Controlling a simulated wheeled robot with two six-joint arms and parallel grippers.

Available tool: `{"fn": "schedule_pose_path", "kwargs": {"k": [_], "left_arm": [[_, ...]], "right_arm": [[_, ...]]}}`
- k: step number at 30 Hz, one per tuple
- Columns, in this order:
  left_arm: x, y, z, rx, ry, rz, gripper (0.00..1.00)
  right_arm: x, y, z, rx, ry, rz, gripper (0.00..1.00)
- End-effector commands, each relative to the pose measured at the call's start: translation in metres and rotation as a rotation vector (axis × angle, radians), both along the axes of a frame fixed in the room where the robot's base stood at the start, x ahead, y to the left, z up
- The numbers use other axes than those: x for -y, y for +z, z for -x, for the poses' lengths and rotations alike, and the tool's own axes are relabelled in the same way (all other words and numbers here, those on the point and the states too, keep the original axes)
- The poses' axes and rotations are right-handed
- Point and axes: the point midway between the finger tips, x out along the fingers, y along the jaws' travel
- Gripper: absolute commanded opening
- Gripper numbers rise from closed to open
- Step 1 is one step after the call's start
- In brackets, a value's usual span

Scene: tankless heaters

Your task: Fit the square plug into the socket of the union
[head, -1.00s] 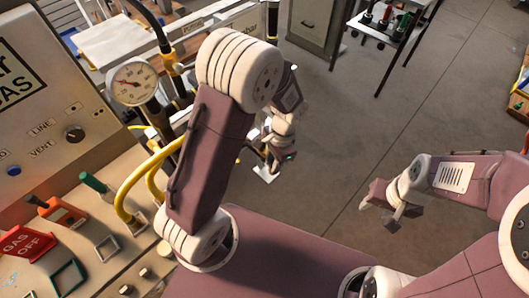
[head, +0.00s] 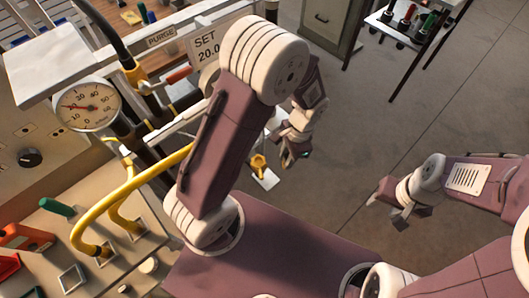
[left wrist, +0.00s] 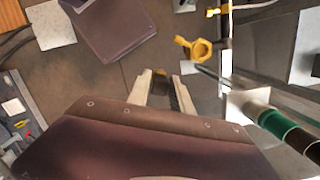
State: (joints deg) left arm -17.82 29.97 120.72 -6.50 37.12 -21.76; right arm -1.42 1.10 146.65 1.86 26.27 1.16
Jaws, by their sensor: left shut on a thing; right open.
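My left gripper (head: 291,157) hangs beyond my left arm in the head view. In the head view the yellow fitting (head: 258,163) sits just left of the left gripper, above a pale plate. My right gripper (head: 396,213) is open and empty over the floor at the right.
A round pressure gauge (head: 90,107), a yellow hose (head: 130,187) and a PURGE/SET panel (head: 207,45) stand left of my left arm. A green and dark pipe (left wrist: 275,125) is close on the right in the left wrist view. A tool stand (head: 405,35) is at the back; open floor lies at right.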

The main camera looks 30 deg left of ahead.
Motion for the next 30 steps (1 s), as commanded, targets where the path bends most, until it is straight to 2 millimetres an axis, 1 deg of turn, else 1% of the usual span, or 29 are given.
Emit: {"fn": "schedule_pose_path", "kwargs": {"k": [2, 5, 12, 16, 19, 23, 27, 30], "left_arm": [[-0.001, -0.001, 0.0, -0.001, 0.001, -0.001, 0.0], [-0.014, -0.01, -0.003, -0.003, 0.005, -0.001, 0.0], [-0.079, -0.05, -0.018, -0.004, 0.009, 0.0, 0.0], [-0.103, -0.065, -0.024, -0.002, 0.005, -0.001, 0.0], [-0.112, -0.07, -0.027, -0.001, 0.001, 0.001, 0.0], [-0.114, -0.072, -0.027, 0.0, -0.001, 0.0, 0.0], [-0.113, -0.098, -0.026, -0.005, 0.0, 0.001, 0.0], [-0.113, -0.109, -0.027, -0.002, -0.001, 0.0, 0.0]], "right_arm": [[0.0, 0.0, 0.0, 0.0, 0.0, 0.0, 0.45], [0.0, -0.002, 0.0, -0.001, 0.0, 0.0, 0.45], [0.0, -0.007, 0.0, -0.001, 0.0, 0.0, 0.45], [0.0, -0.008, 0.0, -0.001, 0.0, 0.0, 0.45], [0.0, -0.008, 0.0, 0.0, 0.0, 0.0, 0.45], [0.0, -0.009, 0.0, 0.0, 0.0, 0.0, 0.45], [0.0, -0.015, 0.0, 0.0, 0.0, 0.0, 0.45], [0.0, -0.016, 0.0, 0.0, 0.0, 0.0, 0.45]]}}
